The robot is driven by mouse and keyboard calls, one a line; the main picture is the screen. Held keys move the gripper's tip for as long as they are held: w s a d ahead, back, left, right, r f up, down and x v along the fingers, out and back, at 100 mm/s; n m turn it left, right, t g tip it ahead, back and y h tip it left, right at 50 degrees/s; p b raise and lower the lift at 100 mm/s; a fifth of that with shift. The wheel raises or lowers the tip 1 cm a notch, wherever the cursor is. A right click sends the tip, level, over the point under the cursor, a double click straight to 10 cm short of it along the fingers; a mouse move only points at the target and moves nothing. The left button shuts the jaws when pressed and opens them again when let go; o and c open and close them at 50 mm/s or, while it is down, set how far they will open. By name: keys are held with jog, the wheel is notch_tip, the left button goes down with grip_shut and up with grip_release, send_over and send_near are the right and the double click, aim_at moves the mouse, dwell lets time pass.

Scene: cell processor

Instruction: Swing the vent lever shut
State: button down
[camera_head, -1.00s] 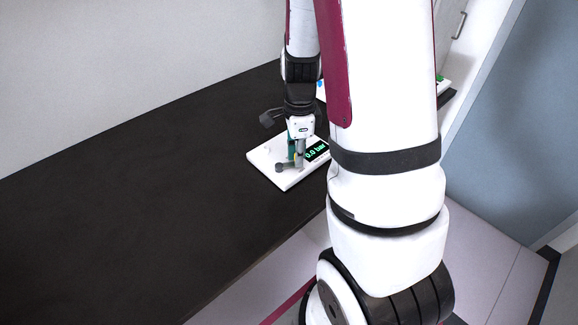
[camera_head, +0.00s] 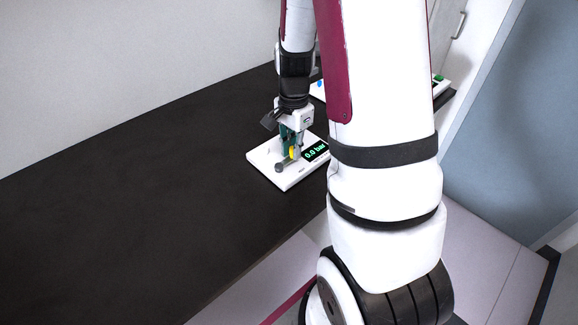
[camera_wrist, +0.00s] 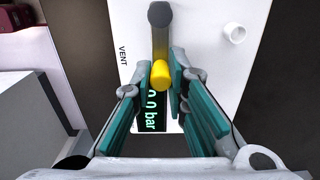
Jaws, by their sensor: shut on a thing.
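The vent lever has a dark grey round pivot (camera_wrist: 159,14), a grey arm and a yellow grip (camera_wrist: 160,75). It is mounted on a white panel (camera_wrist: 205,15) marked VENT. In the head view the yellow grip (camera_head: 292,153) shows between my fingers, with the pivot (camera_head: 280,167) toward the panel's front. My gripper (camera_wrist: 161,70) has its teal fingers closed on either side of the yellow grip. The panel's dark display (camera_head: 315,151) reads 0.0 bar; my fingers partly cover it in the wrist view.
The panel lies on a black worktop (camera_head: 130,190), which is clear to the left. A short white tube (camera_wrist: 234,33) stands up from the panel, right of the lever in the wrist view. Another white device with a green button (camera_head: 438,78) is farther back, partly behind my arm.

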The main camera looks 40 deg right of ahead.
jog(key=c, duration=1.6)
grip_release()
jog(key=shift+o, duration=0.2)
jog(key=shift+r+p, duration=1.75)
jog(key=shift+r, duration=1.2)
